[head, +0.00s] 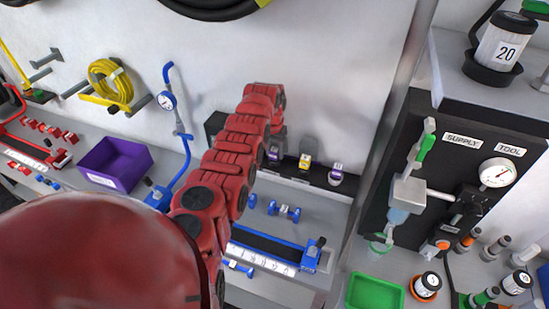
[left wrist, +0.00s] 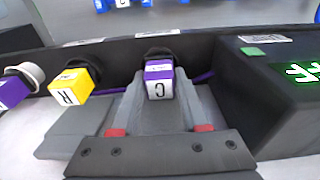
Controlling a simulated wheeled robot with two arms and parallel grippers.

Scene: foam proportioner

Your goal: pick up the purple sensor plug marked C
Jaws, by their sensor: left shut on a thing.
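The purple sensor plug marked C (left wrist: 159,82) has a white face with a black C and sits between the fingertips of my left gripper (left wrist: 158,98) in the left wrist view. The gripper is shut on it. A dark socket or collar shows right behind the plug, at the black rack (left wrist: 112,50); I cannot tell whether the plug is still seated there. In the head view my left gripper (head: 276,140) is at the left end of the rack, mostly hidden behind my red arm, with the plug (head: 273,154) just below it. My right gripper is not in view.
A yellow plug marked R (left wrist: 74,87) and another purple plug (left wrist: 14,92) stand on the same rack, beside my gripper. A dark box with a green display (left wrist: 300,72) is close on the other side. A purple bin (head: 115,162) and green tray (head: 375,292) stand farther off.

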